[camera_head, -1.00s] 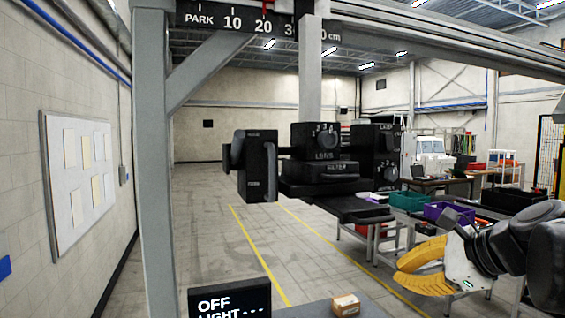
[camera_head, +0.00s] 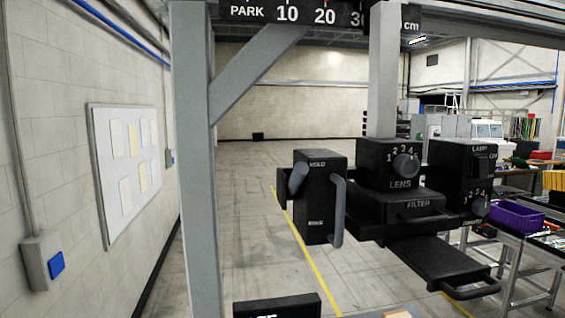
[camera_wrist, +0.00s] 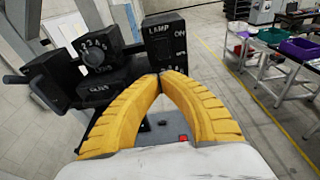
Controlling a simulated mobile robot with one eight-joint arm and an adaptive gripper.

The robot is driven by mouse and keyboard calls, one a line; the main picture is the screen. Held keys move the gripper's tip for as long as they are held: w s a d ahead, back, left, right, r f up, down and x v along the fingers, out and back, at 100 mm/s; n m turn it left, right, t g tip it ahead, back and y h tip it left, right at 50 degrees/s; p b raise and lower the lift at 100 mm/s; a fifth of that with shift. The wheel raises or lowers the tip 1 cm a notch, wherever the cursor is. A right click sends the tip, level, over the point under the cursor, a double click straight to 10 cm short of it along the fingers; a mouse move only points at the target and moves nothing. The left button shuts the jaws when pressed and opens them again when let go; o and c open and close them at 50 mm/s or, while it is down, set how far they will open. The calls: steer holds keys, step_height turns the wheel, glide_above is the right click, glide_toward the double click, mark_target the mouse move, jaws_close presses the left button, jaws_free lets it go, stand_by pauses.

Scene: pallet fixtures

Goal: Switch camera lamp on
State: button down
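The camera unit is black and hangs from a grey post. Its lamp box (camera_head: 462,165) is at the right side of the unit in the head view, marked LAMP with ON at its right edge and a numbered knob lower down. In the wrist view the lamp box (camera_wrist: 165,40) stands just beyond my gripper (camera_wrist: 164,75). The two yellow fingers meet or nearly meet at their tips, with nothing seen between them. The tips overlap the box's lower edge in the picture; I cannot tell whether they touch it. The switch's position is unclear. My gripper is outside the head view.
The lens block (camera_head: 388,163), the filter block (camera_head: 411,202) and the left handle box (camera_head: 320,195) sit beside the lamp box. A tray with a handle (camera_head: 440,262) sticks out below. A grey column (camera_head: 195,180) stands left. Tables with a purple bin (camera_head: 515,215) are at right.

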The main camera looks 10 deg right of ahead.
mark_target(480, 177)
steer(key=shift+w, duration=0.15)
steer(key=p+x, duration=0.3)
steer(key=x, duration=1)
steer(key=shift+w+a, duration=0.1)
steer(key=shift+w, duration=0.1)
steer(key=shift+w+f, duration=0.15)
steer(key=shift+w, duration=0.1)
steer(key=f+t+b, duration=0.1)
steer(key=b, duration=0.1)
steer(key=shift+w+b, duration=0.4)
steer(key=shift+r+t, duration=0.3)
steer(key=shift+a+f, duration=0.1)
